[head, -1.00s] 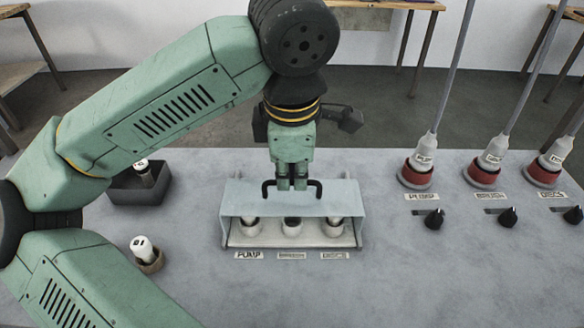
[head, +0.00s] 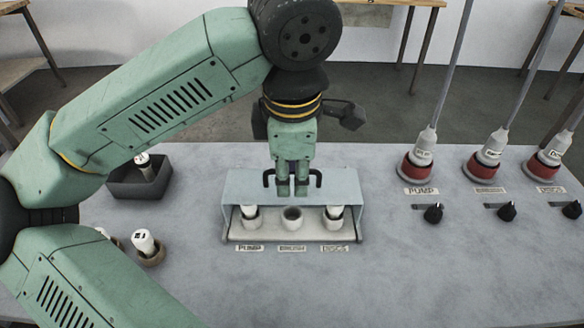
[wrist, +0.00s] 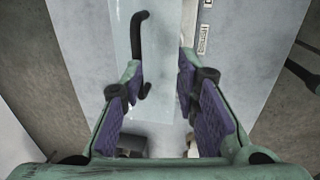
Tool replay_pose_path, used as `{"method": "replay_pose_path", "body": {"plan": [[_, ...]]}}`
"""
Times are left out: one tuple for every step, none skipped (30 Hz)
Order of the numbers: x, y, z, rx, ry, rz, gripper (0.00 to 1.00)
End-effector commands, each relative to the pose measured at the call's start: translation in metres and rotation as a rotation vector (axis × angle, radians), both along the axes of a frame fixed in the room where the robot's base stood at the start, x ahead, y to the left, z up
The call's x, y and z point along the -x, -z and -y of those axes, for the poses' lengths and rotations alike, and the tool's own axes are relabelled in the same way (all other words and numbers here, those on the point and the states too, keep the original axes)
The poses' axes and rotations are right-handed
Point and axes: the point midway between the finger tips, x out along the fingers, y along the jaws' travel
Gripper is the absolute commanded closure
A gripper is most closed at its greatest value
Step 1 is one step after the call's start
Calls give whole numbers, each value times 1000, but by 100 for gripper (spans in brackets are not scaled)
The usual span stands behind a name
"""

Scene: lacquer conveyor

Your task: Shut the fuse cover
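The fuse cover (head: 245,185) is a pale blue-grey lid with a black bar handle (head: 317,180). It is raised over the fuse box (head: 240,236), whose front is open. In the box are three sockets: the left and right hold white fuses, and the middle one (head: 292,216) is empty. My gripper (head: 293,190) is at the middle of the handle, its fingers hiding the bar's centre. In the wrist view the fingers (wrist: 160,85) stand apart, with the handle (wrist: 138,35) running by the left finger. Whether they touch it I cannot tell.
Labels PUMP, BRUSH and DISCS lie before the box. Left are a dark tray (head: 125,188) with a fuse and a loose fuse (head: 145,242) in a round holder. Right stand corded plugs in red sockets (head: 420,170) and black knobs (head: 433,213). The front of the panel is clear.

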Motion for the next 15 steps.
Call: {"method": "replay_pose_path", "body": {"plan": [[0, -7, 0, 0, -1, 1, 72], [1, -9, 0, 0, -1, 2, 72], [1, -12, 0, -1, -1, 2, 72], [2, -14, 0, -1, -2, 2, 72], [2, -16, 0, -1, -2, 3, 72], [2, -19, 0, -1, -2, 3, 72], [3, -21, 0, -1, -2, 3, 72], [3, -23, 0, -1, -2, 3, 72], [4, -26, 0, -1, -2, 4, 72], [4, -29, 0, -1, -2, 4, 72], [5, -31, 0, 0, -2, 4, 72], [5, -34, 0, 0, -2, 4, 72], [6, -36, 0, 1, -3, 4, 72], [6, -38, 0, 1, -3, 4, 72], [6, -40, 0, 1, -3, 4, 72]]}}
